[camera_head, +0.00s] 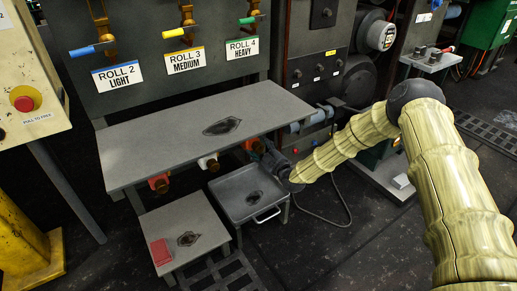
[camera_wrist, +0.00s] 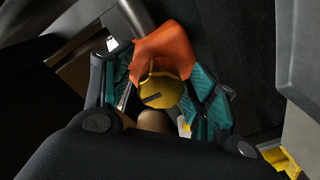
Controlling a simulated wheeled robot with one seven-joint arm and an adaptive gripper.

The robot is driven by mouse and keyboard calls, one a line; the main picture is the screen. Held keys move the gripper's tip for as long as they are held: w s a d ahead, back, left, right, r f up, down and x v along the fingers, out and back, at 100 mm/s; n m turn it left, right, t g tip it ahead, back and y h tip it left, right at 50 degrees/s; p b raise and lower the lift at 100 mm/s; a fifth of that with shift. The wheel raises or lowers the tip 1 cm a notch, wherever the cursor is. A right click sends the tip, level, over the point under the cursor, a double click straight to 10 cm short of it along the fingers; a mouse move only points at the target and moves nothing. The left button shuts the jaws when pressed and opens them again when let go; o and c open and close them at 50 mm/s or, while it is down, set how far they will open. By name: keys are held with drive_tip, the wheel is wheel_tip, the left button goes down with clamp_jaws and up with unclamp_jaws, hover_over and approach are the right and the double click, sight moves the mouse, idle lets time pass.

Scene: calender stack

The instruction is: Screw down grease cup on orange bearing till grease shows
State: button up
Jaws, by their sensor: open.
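In the wrist view, an orange bearing (camera_wrist: 165,48) is ahead of my gripper (camera_wrist: 162,82). A yellow-brass grease cup (camera_wrist: 158,90) with a dark slot mark sits against the bearing, between my two teal-padded fingers. The fingers are open, one on each side of the cup, and a gap shows at its left. I cannot tell whether the right pad touches it. No grease is visible on the cup. In the head view, my gripper (camera_head: 272,158) is under the bench's right end, beside the rightmost orange bearing (camera_head: 254,145), and hides part of it.
A grey bench top (camera_head: 165,140) overhangs the bearings. A white bearing (camera_head: 208,163) and a red-orange bearing (camera_head: 159,184) are farther left. A grey tray (camera_head: 233,210) with a handle stands below my gripper. A low table (camera_head: 200,225) holds a red block (camera_head: 160,252).

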drive_tip(key=c, duration=1)
drive_tip(key=shift+c, duration=0.2)
drive_tip(key=shift+m, duration=0.4)
drive_tip(key=m+p, duration=0.1)
drive_tip(key=m, duration=0.1)
drive_tip(key=shift+r+m, duration=0.1)
drive_tip(key=shift+m, duration=0.2)
drive_tip(key=shift+m+p, duration=0.45)
drive_tip(key=shift+m, duration=1.75)
drive_tip(key=o, duration=1)
drive_tip(key=shift+o, duration=0.2)
